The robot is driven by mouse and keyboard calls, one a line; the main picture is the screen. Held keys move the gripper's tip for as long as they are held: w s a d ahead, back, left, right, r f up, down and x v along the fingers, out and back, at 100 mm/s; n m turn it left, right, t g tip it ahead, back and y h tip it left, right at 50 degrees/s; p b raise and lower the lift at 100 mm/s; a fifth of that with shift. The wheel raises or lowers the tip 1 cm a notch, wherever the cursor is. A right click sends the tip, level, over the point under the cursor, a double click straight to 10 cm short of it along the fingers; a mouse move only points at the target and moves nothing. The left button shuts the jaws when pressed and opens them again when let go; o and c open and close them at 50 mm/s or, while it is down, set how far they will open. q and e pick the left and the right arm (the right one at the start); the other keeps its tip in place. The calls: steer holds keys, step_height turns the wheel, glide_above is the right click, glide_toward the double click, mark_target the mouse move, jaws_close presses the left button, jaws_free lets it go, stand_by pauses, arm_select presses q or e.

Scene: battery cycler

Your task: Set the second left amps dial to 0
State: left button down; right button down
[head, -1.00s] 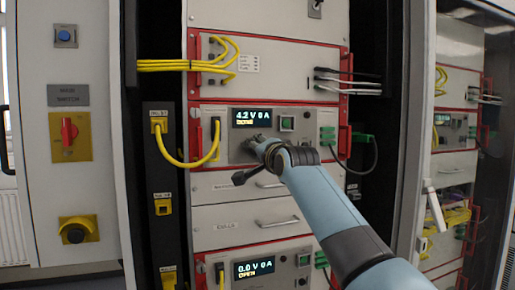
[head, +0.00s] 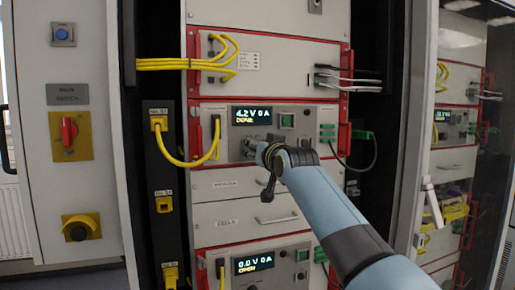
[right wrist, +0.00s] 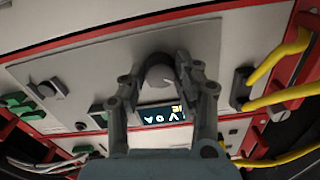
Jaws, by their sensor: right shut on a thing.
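The dial is a round grey knob (right wrist: 158,72) between the two fingers in the right wrist view, close to a lit display. In the head view the dial (head: 248,147) is partly hidden by my gripper, below the display (head: 252,116) reading 4.2 V 0 A with a second line that looks like DONE. My right gripper (head: 259,152) is at the front panel, and in the right wrist view its fingers (right wrist: 160,80) are shut on the dial from both sides. The dial's pointer mark cannot be read clearly. My left gripper is out of view.
A lower unit has a display (head: 254,263) reading 0.0 V 0 A. A yellow cable (head: 185,160) loops left of the panel; a green plug (head: 362,135) sits on the right. A red main switch (head: 68,130) is on the left cabinet. A glass-fronted rack stands at right.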

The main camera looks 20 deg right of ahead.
steer(key=shift+n, duration=0.8)
steer(key=c, duration=1)
jaws_free()
steer(key=shift+o, duration=0.2)
steer(key=s, duration=1.2)
steer(key=shift+d, duration=0.15)
